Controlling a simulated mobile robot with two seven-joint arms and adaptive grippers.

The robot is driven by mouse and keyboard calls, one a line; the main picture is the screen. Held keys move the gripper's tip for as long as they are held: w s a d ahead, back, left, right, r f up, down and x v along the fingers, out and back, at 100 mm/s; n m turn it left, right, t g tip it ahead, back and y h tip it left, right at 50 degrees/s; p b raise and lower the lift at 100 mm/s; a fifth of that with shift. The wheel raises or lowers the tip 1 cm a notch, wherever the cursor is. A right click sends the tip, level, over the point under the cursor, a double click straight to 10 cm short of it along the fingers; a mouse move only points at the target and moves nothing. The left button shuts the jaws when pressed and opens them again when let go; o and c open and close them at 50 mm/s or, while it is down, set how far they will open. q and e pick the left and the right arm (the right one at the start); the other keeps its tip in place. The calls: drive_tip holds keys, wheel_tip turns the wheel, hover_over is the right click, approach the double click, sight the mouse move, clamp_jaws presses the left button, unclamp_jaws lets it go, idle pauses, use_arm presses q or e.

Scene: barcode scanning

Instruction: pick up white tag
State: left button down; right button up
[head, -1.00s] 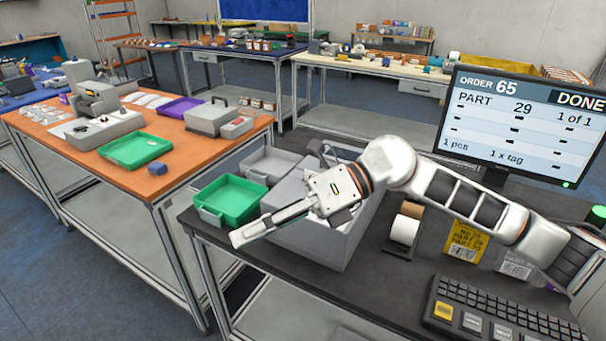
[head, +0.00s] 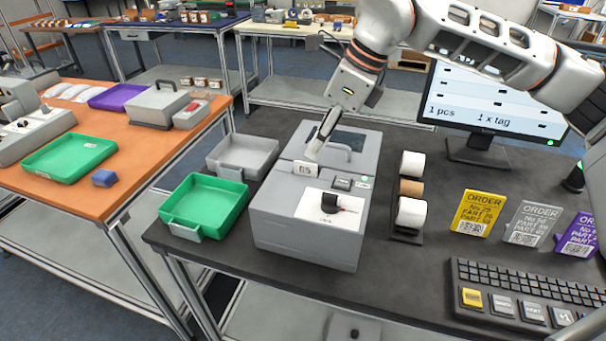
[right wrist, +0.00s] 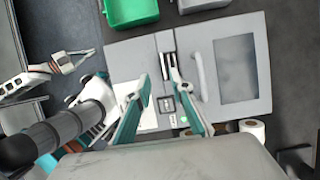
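The white tag (head: 305,169), marked 65, stands upright on top of the grey printer (head: 272,218), near its middle. My right gripper (head: 316,150) points down just above and behind the tag in the head view. In the right wrist view its two teal fingers (right wrist: 158,70) are apart, over the printer's slot area. A thin pale strip there may be the tag seen from above; I see no contact for sure. My left gripper is not in the head view. A gripper-like shape (right wrist: 70,62) at the left of the wrist view appears to be it; its opening is unclear.
A green tray (head: 205,203) and a grey tray (head: 243,154) stand left of the printer. Label rolls (head: 411,188), order cards (head: 478,212), a keyboard (head: 530,290) and a monitor (head: 490,105) are to the right.

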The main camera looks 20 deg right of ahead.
drive_tip(key=x, duration=0.5)
drive_tip(key=shift+w+f+p, duration=0.3)
drive_tip(key=shift+w+f, duration=0.05)
drive_tip(key=shift+w, duration=0.15)
clamp_jaws()
